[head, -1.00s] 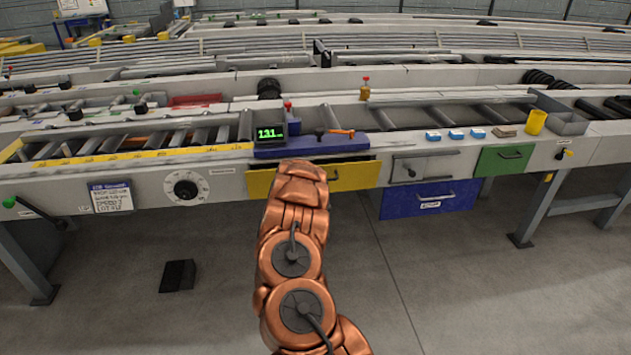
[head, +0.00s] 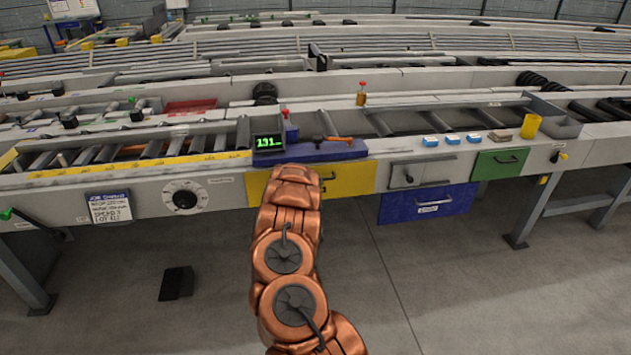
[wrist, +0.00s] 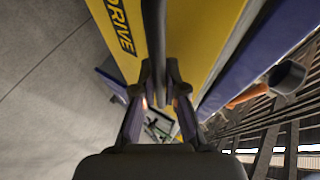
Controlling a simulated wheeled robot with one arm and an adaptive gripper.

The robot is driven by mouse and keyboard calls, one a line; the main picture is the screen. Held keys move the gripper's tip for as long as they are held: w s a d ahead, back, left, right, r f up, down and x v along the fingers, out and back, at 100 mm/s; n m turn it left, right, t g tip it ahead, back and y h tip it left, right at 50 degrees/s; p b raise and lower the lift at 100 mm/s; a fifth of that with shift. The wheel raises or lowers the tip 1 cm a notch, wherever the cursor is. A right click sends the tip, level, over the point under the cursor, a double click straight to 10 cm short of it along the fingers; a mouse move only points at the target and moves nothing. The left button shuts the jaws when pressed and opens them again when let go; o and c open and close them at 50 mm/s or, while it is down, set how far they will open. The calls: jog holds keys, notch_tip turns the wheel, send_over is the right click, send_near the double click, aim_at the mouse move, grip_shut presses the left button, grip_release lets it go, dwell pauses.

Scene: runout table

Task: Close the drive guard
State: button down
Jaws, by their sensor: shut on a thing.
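The drive guard (head: 348,180) is a yellow panel on the front of the table, below the blue ledge. In the head view it looks upright and about flush with the table front. My gripper (wrist: 160,88) is shut on this handle. In the head view my arm covers the left part of the guard and hides the fingers.
A blue drawer (head: 428,204) hangs below the table front to the right, beside a green panel (head: 500,163). A dial (head: 184,196) is to the left. A dark block (head: 176,283) is on the otherwise clear floor.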

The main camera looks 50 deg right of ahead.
jog(key=c, duration=1.2)
grip_release()
jog(key=shift+w+d+r, duration=0.1)
jog(key=shift+w, duration=0.05)
jog(key=v, duration=1.2)
